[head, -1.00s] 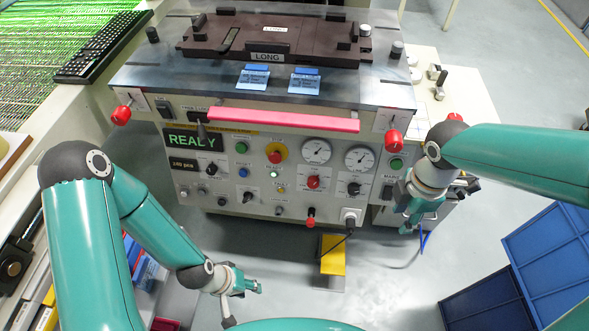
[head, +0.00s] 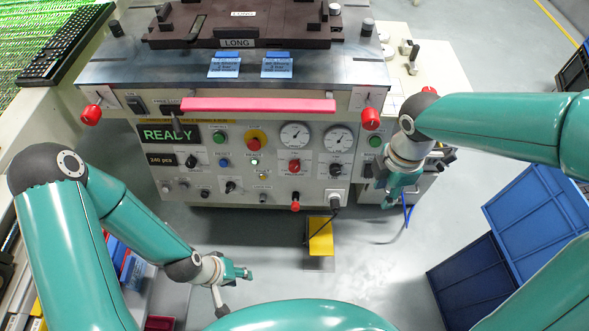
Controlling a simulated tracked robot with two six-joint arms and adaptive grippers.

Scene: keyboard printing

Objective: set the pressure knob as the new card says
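The machine's front panel (head: 225,177) has a red knob (head: 294,166) below the left one of two round gauges (head: 295,135); its label is too small to read, so I cannot be sure it is the pressure knob. Two blue-and-white cards lie on the top plate, a left card (head: 225,66) and a right card (head: 277,66); their settings are not legible. My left gripper (head: 235,285) is low in front of the machine, apart from the panel. My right gripper (head: 393,199) hangs by the panel's right side, apart from the red knob. Neither gripper's finger opening is clear.
A pink bar (head: 258,105) runs across the machine's front edge, with red end knobs (head: 371,119) nearby. A READY display (head: 168,134) is lit. A yellow pedal (head: 320,240) stands on the floor below. Blue crates (head: 535,220) stand at right.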

